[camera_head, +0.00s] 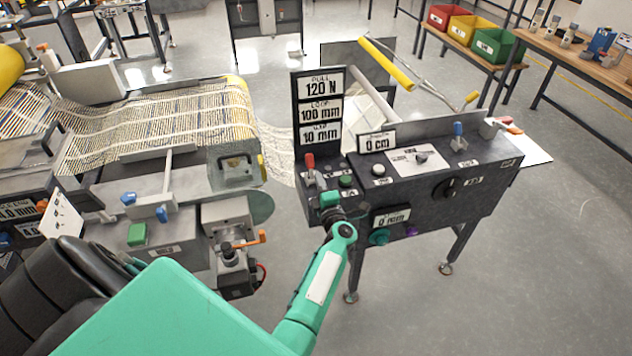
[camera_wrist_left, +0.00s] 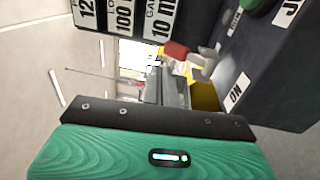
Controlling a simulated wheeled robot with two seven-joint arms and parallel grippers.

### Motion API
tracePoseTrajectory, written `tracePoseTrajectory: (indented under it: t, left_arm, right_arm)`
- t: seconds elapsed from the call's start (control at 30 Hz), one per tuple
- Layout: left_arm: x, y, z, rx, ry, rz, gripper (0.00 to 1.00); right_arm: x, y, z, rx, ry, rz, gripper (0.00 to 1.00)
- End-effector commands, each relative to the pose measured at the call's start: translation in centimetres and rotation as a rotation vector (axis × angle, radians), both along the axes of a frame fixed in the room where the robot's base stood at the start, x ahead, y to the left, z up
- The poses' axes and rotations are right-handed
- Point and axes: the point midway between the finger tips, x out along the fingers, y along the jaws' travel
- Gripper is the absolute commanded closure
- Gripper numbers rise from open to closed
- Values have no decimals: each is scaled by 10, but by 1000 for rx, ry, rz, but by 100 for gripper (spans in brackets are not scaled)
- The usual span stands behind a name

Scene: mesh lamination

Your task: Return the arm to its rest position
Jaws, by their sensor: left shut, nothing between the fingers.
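My left arm, green with a dark wrist, reaches from the bottom of the head view up to the front of the dark control console (camera_head: 440,210). My left gripper (camera_head: 331,200) is shut and empty, in front of the console's left end, just below a red-handled lever (camera_head: 310,163) and near a green button (camera_head: 345,181). In the left wrist view, the green gripper housing fills the bottom and the red-handled lever (camera_wrist_left: 187,55) stands beyond it. My right gripper is not in view.
A sign panel (camera_head: 321,110) reading 120 N, 100 mm and 10 mm rises behind the lever. A mesh machine (camera_head: 190,185) stands left, its mesh web (camera_head: 150,120) running towards the console. A shelf with red, yellow and green bins (camera_head: 495,45) is back right. Open floor lies at front right.

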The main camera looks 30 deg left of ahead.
Motion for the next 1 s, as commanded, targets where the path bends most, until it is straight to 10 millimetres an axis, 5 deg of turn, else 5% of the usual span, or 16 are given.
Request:
tracePoseTrajectory:
  t: [0.33, 0.57, 0.83, 1.0]
  left_arm:
    - [0, 0, 0, 0, 0, 0, 100]
    - [0, -4, 5, 40, 15, -52, 100]
    - [-9, -59, 28, 337, 185, -450, 100]
    - [-37, -109, 23, 551, 373, -722, 100]
  right_arm:
    - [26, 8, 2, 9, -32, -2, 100]
    - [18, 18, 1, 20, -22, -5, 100]
    - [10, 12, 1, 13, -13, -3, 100]
    - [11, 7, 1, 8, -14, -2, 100]
